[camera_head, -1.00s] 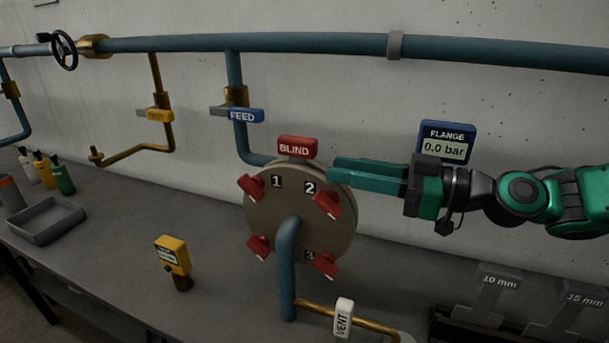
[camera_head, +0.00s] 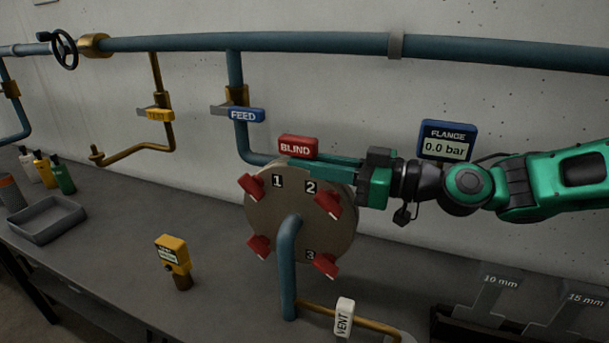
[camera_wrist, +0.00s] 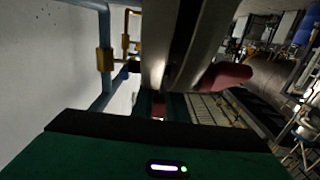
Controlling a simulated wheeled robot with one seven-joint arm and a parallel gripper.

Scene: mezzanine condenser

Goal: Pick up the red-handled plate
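The red handle marked BLIND (camera_head: 298,146) stands at the top of the round grey flange (camera_head: 262,215), in the head view. The rest of its plate is hidden in the flange. My gripper (camera_head: 310,162) points left, its green fingers along the flange's top edge, just below and right of the handle. In the wrist view, a small red patch (camera_wrist: 158,108) shows between the dark green fingers, beside the flange edges. Whether the fingers touch the handle or are closed on it cannot be told.
Several red clamps (camera_head: 327,202) sit around the flange. A blue pipe (camera_head: 287,265) rises in front of it. The FLANGE gauge (camera_head: 447,142) reads 0.0 bar behind my arm. The FEED valve (camera_head: 240,114), yellow device (camera_head: 173,253) and VENT handle (camera_head: 344,317) stand nearby. A grey tray (camera_head: 47,222) lies left.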

